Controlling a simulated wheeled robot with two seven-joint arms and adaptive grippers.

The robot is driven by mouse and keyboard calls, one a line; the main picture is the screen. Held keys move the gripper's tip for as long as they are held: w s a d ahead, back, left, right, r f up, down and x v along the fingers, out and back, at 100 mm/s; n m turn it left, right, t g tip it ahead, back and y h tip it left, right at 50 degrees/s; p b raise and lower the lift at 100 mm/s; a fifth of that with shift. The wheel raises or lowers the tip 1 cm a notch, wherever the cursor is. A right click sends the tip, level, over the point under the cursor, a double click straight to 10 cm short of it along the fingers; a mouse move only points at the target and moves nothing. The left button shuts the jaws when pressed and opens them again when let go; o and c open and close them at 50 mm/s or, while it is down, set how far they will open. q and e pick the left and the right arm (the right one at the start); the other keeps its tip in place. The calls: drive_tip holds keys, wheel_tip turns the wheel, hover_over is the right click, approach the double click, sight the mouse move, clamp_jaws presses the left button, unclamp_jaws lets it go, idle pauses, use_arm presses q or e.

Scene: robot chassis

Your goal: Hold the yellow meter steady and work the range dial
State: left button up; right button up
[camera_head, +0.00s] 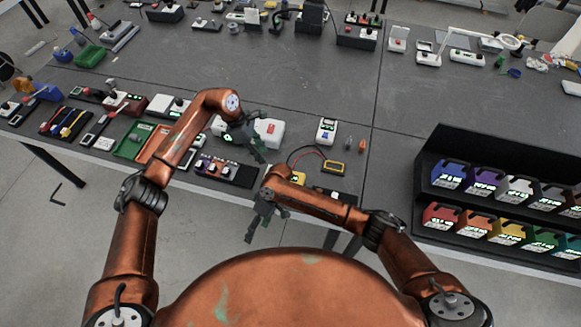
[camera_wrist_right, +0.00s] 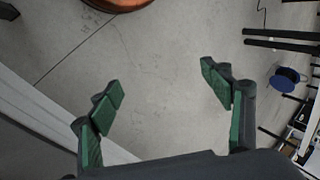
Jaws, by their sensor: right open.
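A yellow-framed device with a dark face (camera_head: 333,167), which looks like the meter, lies near the table's front edge. A red and a black lead run beside it. Another yellow item (camera_head: 299,178) sits just left of it, partly hidden by my right arm. I cannot make out the range dial. My left gripper (camera_head: 257,153) hangs over the table, left of the yellow items; its jaw opening is unclear. My right gripper (camera_head: 258,222) is in front of the table edge, apart from the meter. In the right wrist view my right gripper (camera_wrist_right: 165,105) is open and empty above the floor.
A white box with a red mark (camera_head: 270,132) stands behind my left gripper. A white handheld device (camera_head: 326,130) stands behind the meter. A black rack (camera_head: 428,165) of coloured boxes stands at the right. The table's middle is clear.

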drive_tip(key=w+d+r+n+t+h, duration=0.1)
drive_tip(key=w+d+r+h, duration=0.1)
drive_tip(key=w+d+r, duration=0.3)
drive_tip(key=w+d+r+n+h, duration=0.1)
drive_tip(key=w+r+h, duration=0.15)
drive_tip(key=r, duration=0.45)
drive_tip(key=w+d+t, duration=0.1)
drive_tip(key=w+d, duration=0.1)
drive_tip(key=w, duration=0.1)
drive_tip(key=w+d+n+t, duration=0.1)
drive_tip(key=w+d, duration=0.1)
drive_tip(key=w, duration=0.2)
drive_tip(key=w+d+t, duration=0.1)
drive_tip(key=w+d, duration=0.2)
drive_tip(key=w, duration=0.1)
drive_tip(key=shift+w, duration=0.15)
drive_tip(key=shift+w+d+f+n+t, duration=0.1)
drive_tip(key=shift+w+d+n+t, duration=0.1)
drive_tip(key=shift+w+n+t, duration=0.1)
drive_tip(key=shift+f, duration=3.75)
drive_tip(key=shift+c, duration=0.5)
drive_tip(key=c, duration=1.3)
